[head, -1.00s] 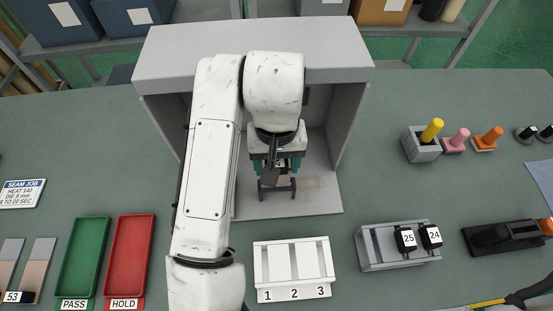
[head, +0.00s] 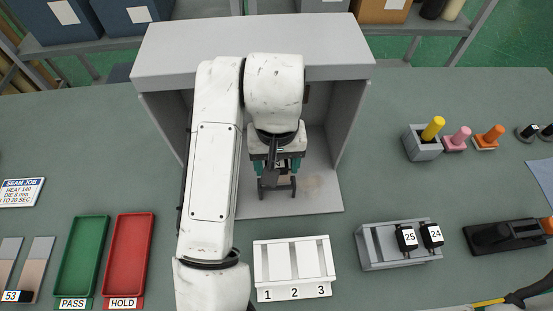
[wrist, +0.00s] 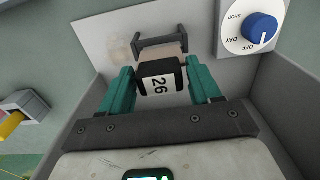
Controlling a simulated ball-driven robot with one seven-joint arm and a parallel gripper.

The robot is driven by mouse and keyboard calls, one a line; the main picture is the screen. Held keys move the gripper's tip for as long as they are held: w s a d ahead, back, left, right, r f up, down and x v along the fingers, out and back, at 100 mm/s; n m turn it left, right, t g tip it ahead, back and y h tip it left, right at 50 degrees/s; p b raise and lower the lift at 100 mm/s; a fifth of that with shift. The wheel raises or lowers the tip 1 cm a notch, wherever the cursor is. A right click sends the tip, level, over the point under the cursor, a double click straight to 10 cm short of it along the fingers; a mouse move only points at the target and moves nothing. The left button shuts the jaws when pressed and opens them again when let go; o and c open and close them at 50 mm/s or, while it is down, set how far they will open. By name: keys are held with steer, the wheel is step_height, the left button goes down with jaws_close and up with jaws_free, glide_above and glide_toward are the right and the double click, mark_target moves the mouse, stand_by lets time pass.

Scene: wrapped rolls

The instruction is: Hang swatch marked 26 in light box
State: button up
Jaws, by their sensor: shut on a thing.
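The light box (head: 250,45) is a grey open-fronted box at the back of the table. My gripper (head: 277,166) is inside its opening, partly hidden under my arm. In the wrist view, my gripper (wrist: 160,85) has its two green fingers shut on the black head of the swatch marked 26 (wrist: 158,82). The swatch's pale strip runs away from the head toward a dark grey holder (wrist: 160,42) in the box, which also shows in the head view (head: 278,188). I cannot tell whether the swatch touches the holder.
A dial (wrist: 262,28) marked OFF, DAY and SHOP is on the box wall. In front stand a white rack (head: 293,262) numbered 1 to 3 and a grey rack (head: 375,248) with swatches 25 (head: 408,238) and 24 (head: 432,235). Green (head: 82,258) and red (head: 128,255) trays lie left.

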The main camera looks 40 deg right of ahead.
steer(key=shift+f+b, duration=2.15)
steer(key=shift+f, duration=0.75)
steer(key=o, duration=1.1)
steer(key=shift+r, duration=0.1)
step_height(320, 180, up, 11)
steer(key=shift+f+p, duration=0.15)
steer(key=shift+p, duration=0.75)
